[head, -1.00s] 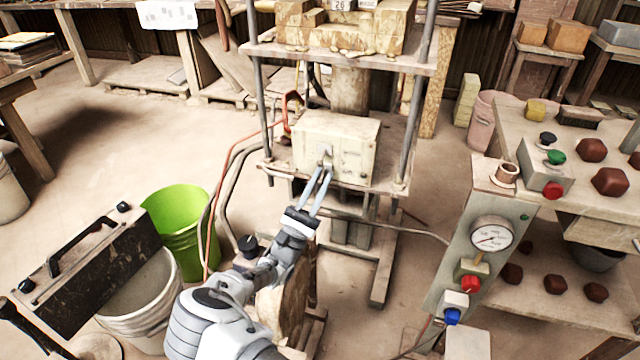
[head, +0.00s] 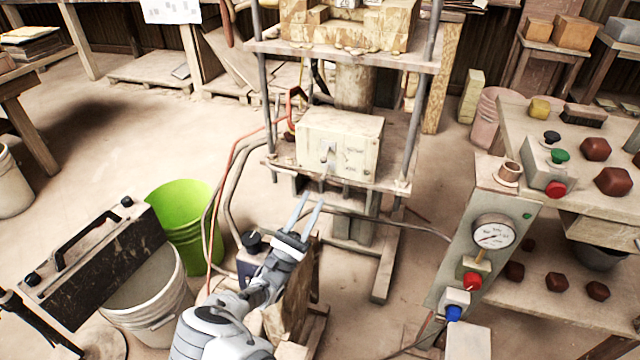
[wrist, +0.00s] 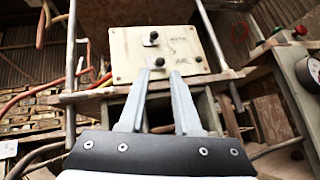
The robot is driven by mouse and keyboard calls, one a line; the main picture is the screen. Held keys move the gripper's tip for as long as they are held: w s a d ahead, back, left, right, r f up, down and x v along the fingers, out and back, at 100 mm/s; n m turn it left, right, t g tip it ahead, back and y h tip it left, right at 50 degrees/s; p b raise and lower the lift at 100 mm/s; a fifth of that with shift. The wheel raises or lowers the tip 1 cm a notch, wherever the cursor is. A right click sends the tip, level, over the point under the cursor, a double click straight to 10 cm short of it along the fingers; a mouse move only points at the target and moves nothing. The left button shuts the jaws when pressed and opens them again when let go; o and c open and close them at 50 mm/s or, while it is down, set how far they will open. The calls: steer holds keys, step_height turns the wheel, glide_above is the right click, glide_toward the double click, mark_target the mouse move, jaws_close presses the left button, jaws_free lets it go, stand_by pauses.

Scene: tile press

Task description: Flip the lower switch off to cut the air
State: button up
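A cream switch box (head: 352,135) stands on the press's lower shelf; it also shows in the wrist view (wrist: 125,58). In the wrist view its face carries an upper dark switch (wrist: 153,36) and a lower dark switch (wrist: 159,62), with small lettering beside each. I cannot tell for sure which way the lower lever is set. My gripper (head: 310,200) is below and in front of the box, apart from it. Its two fingers are parted and empty. In the wrist view my gripper (wrist: 161,76) has its tips just under the lower switch in the picture.
The press shelf edge (head: 345,183) runs under the box, with metal posts on both sides. Red and grey hoses (head: 232,165) hang at its left. A green bucket (head: 185,215) stands at left. A gauge panel (head: 487,240) with buttons stands at right.

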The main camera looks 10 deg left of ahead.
steer(key=v, duration=1)
steer(key=shift+f, duration=0.15)
steer(key=w+d+r+m+g, duration=0.1)
steer(key=d+r+m+g, duration=0.4)
steer(key=d+g, duration=0.3)
steer(key=d+r+m+g+h, duration=0.1)
steer(key=d+r+m+g, duration=0.35)
steer(key=d+g, duration=0.4)
steer(key=w+d+r+m+g, duration=0.1)
steer(key=d+r+m+g, duration=0.45)
steer(key=d+g, duration=0.3)
steer(key=s+d+r+m+t+y, duration=0.3)
steer(key=s+r+m+y, duration=0.3)
steer(key=s, duration=0.5)
steer(key=s+d+r+m+t+y, duration=0.3)
steer(key=s+r+m+t+y, duration=0.15)
steer(key=s+r+y, duration=0.4)
step_height(320, 180, up, 20)
steer(key=s+p, duration=0.1)
steer(key=p, duration=2)
steer(key=shift+s+g, duration=0.4)
steer(key=shift+g, duration=0.05)
